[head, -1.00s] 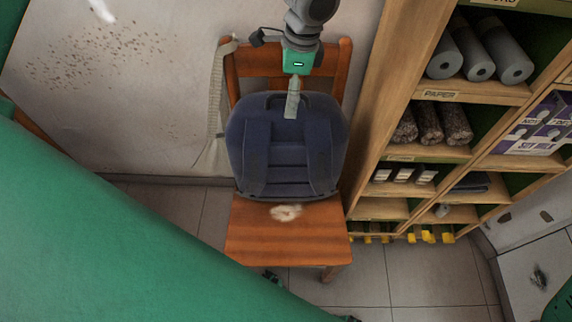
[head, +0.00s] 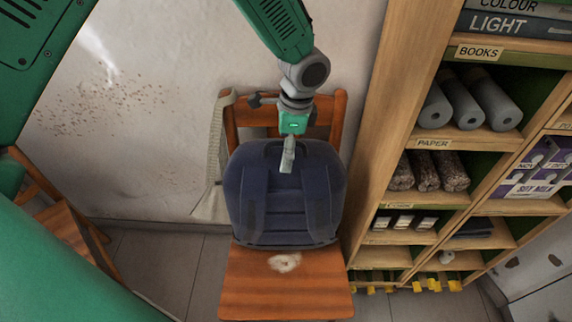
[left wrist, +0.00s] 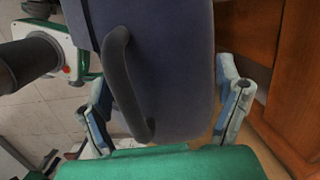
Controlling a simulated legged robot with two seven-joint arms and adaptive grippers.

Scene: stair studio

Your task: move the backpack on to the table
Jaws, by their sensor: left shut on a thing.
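The dark blue backpack (head: 285,205) stands upright on the seat of a wooden chair (head: 285,295), leaning against its backrest. My left gripper (head: 287,158) reaches down from above at the top of the backpack, by its handle. In the left wrist view the backpack (left wrist: 180,65) and its dark handle (left wrist: 125,85) lie between the two fingers of the left gripper (left wrist: 168,85), which is shut on the backpack. The exact contact is hard to see. My right gripper is not in view. I cannot make out a table.
A wooden shelf unit (head: 385,130) with paper rolls and boxes stands close to the right of the chair. A pale strap (head: 216,160) hangs from the backrest's left side. The wall (head: 150,120) is behind. Another wooden chair (head: 70,230) shows at the lower left.

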